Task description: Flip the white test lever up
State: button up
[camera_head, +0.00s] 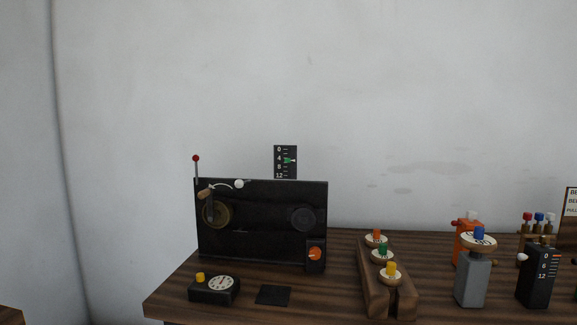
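A dark upright panel (262,242) stands on the wooden table at the left. A white ball knob (239,184) shows at its upper edge, by a curved white arc. Another white ball knob (522,257) sticks out at the left of a small black box (538,278) with a marked scale, at the far right. I cannot tell for certain which of the two is the test lever. My gripper is not in this view.
The panel carries a red-tipped rod (196,166) and a wooden-handled crank (209,193). A dial box (214,290) and flat black plate (273,295) lie in front. A wooden rack (373,287) with colored knobs, a gray post (472,282) and an orange device (466,243) stand to the right.

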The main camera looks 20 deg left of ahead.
aim_at(239, 183)
jog(key=u, duration=1.4)
